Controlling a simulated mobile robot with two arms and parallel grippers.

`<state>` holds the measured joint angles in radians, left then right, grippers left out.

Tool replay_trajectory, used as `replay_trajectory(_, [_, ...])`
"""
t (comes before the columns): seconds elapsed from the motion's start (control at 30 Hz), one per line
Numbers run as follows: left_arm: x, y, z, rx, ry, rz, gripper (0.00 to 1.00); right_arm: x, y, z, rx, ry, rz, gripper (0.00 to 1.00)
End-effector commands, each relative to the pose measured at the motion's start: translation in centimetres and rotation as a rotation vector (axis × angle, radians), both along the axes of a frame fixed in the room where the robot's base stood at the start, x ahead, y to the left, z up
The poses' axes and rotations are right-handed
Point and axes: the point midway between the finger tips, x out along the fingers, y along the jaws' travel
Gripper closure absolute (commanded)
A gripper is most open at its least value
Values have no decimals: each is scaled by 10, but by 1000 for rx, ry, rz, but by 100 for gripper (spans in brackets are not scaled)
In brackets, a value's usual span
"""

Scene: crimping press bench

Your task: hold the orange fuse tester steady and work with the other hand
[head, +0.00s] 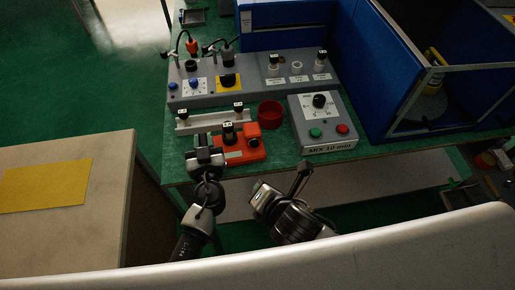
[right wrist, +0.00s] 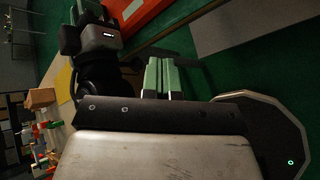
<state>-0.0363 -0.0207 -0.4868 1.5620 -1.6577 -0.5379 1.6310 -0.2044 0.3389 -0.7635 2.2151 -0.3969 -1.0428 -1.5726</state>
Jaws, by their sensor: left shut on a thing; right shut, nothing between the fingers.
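The orange fuse tester (head: 250,153) sits near the front edge of the green bench, with a black-and-white labelled part standing on it and a dark round part at its right. My left gripper (head: 207,158) is at the tester's left end, shut on it; the contact itself is hard to see. My right gripper (head: 303,168) is in front of the bench edge, right of the tester and apart from it. In the right wrist view its green fingers (right wrist: 158,77) are together and empty. An orange surface (right wrist: 133,20) and my left gripper (right wrist: 97,38) show at the top.
Behind the tester are a grey rail (head: 196,124), a red round dish (head: 270,114) and a grey panel (head: 185,100) with jacks. A grey box with a dial (head: 320,125) stands right, beside a blue enclosure (head: 375,75). A yellow sheet (head: 45,185) lies on the left table.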

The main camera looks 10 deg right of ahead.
Motion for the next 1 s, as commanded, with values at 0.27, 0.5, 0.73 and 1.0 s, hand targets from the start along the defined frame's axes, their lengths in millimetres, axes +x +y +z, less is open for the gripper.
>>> replay_trajectory(0.27, [0,2,-1,3,2,4,99,-11,-9,29,-560,-201,225,100])
replay_trajectory(0.5, [0,2,-1,3,2,4,99,-14,-13,40,-750,-249,287,100])
replay_trajectory(0.73, [0,2,-1,2,2,4,99,-14,-14,41,-761,-251,291,100])
replay_trajectory(1.0, [0,2,-1,2,2,3,99,-5,-13,36,-759,-254,289,100])
